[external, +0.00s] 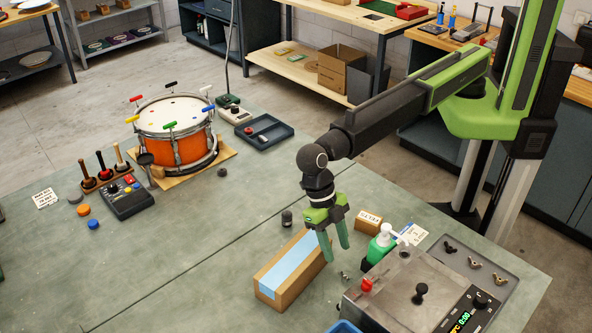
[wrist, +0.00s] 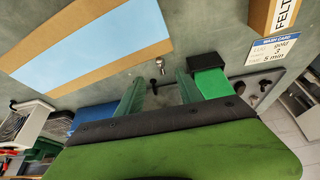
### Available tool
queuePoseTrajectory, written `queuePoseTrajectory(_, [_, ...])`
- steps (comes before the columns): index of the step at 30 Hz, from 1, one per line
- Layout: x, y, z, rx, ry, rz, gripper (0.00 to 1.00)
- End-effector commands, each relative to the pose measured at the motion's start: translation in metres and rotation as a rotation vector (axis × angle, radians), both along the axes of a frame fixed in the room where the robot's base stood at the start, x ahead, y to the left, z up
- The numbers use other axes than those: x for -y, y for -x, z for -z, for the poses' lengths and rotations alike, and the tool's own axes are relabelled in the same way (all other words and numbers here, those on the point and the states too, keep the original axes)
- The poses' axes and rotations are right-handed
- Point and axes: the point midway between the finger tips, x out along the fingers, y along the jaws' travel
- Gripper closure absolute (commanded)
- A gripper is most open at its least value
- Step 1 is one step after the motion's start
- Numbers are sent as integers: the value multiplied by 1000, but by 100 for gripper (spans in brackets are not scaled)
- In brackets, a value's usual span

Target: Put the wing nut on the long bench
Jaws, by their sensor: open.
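A small silver metal piece, which looks like a wing nut (external: 345,275), lies on the green-topped bench (external: 215,255), right of the long cardboard box. It also shows in the wrist view (wrist: 160,66), just beyond the fingertips. Other wing-nut-shaped pieces (external: 474,262) lie in a grey tray (external: 517,284) at the right. My gripper (external: 336,252) points down with its green fingers apart and empty, above and slightly behind the loose piece. In the wrist view the gap between the fingers (wrist: 160,88) is empty. I cannot tell which surface is the long bench.
A cardboard box with a blue strip (external: 288,267) lies left of my gripper. A FELTS box (external: 369,221), a green pump bottle (external: 380,245) and a metal machine (external: 405,285) crowd the right. An orange drum (external: 175,137) stands far left. The middle of the bench is clear.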

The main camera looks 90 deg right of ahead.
Motion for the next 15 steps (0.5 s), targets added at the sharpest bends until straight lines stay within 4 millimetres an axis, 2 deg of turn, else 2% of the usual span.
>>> queuePoseTrajectory(1, [-3, 3, 21, 0, 0, -1, 57])
queuePoseTrajectory(2, [-5, 4, 26, 0, 0, -1, 57])
queuePoseTrajectory(10, [-9, 9, 31, 0, 0, 0, 57])
queuePoseTrajectory(15, [-17, 19, 56, 0, 0, -1, 57])
